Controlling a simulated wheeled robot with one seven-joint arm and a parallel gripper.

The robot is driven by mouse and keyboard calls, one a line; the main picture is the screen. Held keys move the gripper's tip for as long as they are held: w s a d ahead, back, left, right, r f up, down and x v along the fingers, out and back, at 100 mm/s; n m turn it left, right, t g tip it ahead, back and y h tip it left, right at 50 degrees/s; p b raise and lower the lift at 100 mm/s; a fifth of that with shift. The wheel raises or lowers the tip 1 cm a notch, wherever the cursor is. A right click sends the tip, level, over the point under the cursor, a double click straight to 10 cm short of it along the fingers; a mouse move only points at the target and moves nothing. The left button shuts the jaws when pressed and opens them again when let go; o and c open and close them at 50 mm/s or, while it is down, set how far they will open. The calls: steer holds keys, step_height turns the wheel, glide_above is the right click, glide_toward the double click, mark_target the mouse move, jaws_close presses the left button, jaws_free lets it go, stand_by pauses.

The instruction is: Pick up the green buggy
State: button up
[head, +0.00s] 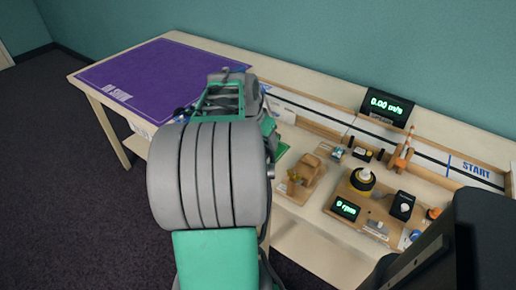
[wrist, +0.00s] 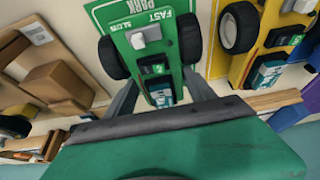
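The green buggy (wrist: 157,60) shows in the wrist view at top centre, with dark wheels on both sides and white "FAST", "SLOW" and "PARK" lettering. My gripper (wrist: 161,79) has its two grey fingers spread apart, one on each side of the buggy's narrow body. I cannot tell whether the fingers touch it. In the head view my own arm covers the gripper and most of the place around it, so the buggy cannot be made out clearly there.
A yellow buggy (wrist: 262,40) stands close on the right in the wrist view. Brown wooden blocks (wrist: 58,82) lie at left. The head view shows a purple mat (head: 165,75), a track with a speed display (head: 387,106), and an rpm display (head: 345,208) on the table.

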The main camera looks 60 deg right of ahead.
steer(key=c, duration=0.7)
steer(key=shift+c, duration=0.2)
